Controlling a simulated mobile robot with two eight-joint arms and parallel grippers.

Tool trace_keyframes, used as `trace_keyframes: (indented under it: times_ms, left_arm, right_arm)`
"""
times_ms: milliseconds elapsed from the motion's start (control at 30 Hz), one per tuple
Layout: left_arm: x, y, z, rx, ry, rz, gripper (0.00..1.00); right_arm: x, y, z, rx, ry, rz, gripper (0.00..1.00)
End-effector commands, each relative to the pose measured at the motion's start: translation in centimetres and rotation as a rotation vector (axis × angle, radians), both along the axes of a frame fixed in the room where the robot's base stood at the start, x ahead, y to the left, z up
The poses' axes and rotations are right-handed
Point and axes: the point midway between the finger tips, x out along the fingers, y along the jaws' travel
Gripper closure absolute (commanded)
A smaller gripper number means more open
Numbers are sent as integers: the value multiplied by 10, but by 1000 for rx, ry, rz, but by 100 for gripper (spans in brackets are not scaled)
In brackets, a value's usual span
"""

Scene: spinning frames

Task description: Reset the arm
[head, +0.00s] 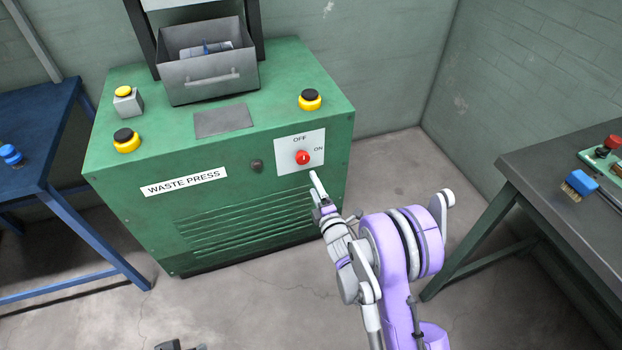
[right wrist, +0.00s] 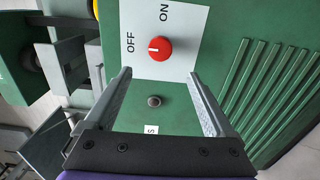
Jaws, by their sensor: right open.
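My right gripper (head: 317,187) is just below and in front of the red knob (head: 302,157) on the waste press. In the right wrist view its two fingers (right wrist: 160,85) are spread apart with nothing between them. The knob (right wrist: 160,48) lies beyond the fingertips on a white plate (right wrist: 185,25) marked OFF and ON. Its white mark points toward OFF. I see no contact between fingers and knob. The right arm is bent, with its purple joint (head: 395,245) in front of the press. A small dark part at the bottom edge may be my left gripper; its state is unclear.
The green waste press (head: 240,205) stands ahead with a grey bin (head: 212,85) on top. A blue table (head: 40,120) is at left. A dark table (head: 560,165) at right holds a blue brush (head: 580,184). Open floor (head: 270,310) lies in front of the press.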

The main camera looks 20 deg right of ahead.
Motion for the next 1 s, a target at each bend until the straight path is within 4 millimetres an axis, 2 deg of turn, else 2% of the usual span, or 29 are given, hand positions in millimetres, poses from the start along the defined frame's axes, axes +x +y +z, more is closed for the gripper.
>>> trace_keyframes:
  times_ms: [633, 833, 1000]
  left_arm:
    - [0, 0, 0, 0, 0, 0, 50]
    - [0, 0, 0, 0, 0, 0, 50]
    - [0, 0, 0, 0, 0, 0, 50]
  right_arm:
    - [-3, -1, 3, 18, 13, -6, 12]
    - [-14, -8, 30, 195, 136, -75, 12]
    - [-47, -12, 54, 440, 299, -186, 12]
